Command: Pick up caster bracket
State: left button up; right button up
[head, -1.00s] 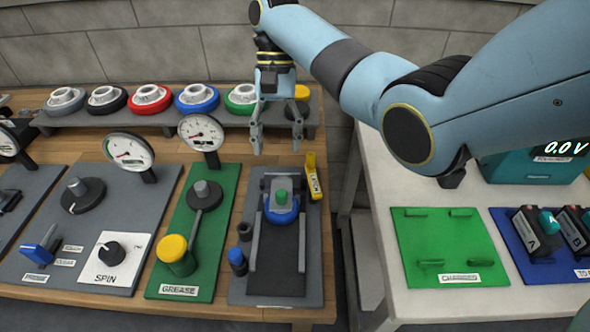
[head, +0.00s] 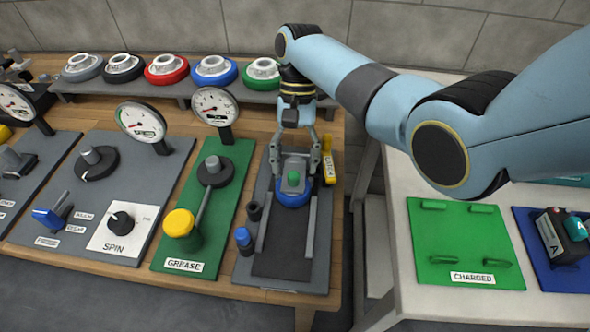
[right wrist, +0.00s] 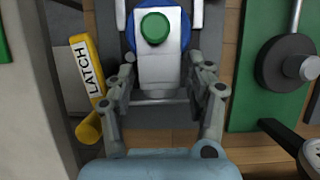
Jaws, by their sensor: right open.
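The caster bracket (head: 292,163) is a light grey plate with a green knob on top and a blue wheel beneath. It sits at the far end of the dark railed track (head: 285,238) on a grey board. In the right wrist view the bracket (right wrist: 161,68) shows its green knob and the blue wheel edge. My right gripper (head: 300,160) is open, with one finger on each side of the bracket. In the right wrist view the fingers (right wrist: 160,82) flank the plate with no clear contact. My left gripper is not in view.
A yellow latch handle (head: 328,167) stands close to the right finger. A green grease board (head: 216,232) with a yellow knob lies to the left. Coloured wheels stand on a shelf (head: 150,88) behind. A white table (head: 400,295) with a green CHARGED pad is to the right.

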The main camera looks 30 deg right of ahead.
aim_at(295, 165)
jog(key=shift+f, duration=0.1)
jog(key=shift+c, duration=0.3)
grip_shut()
jog(key=shift+w+r, duration=0.1)
jog(key=shift+r, duration=0.25)
jog(key=r, duration=0.3)
jog(key=shift+s+r+p, duration=0.25)
jog(key=shift+r+p, duration=0.1)
jog(key=shift+p, duration=0.05)
jog(key=s+r, duration=0.1)
jog(key=s+a+r+p, duration=0.1)
jog(key=s, duration=0.1)
jog(key=s+a+r+p, duration=0.1)
jog(key=shift+s+r, duration=0.1)
jog(key=shift+s, duration=0.15)
jog(key=s+a+r+p, duration=0.2)
jog(key=s+r+p, duration=0.1)
jog(key=s+p, duration=0.2)
jog(key=shift+s+a+r+p, duration=0.2)
jog(key=shift+s+a+p, duration=0.1)
jog(key=shift+s+a, duration=0.1)
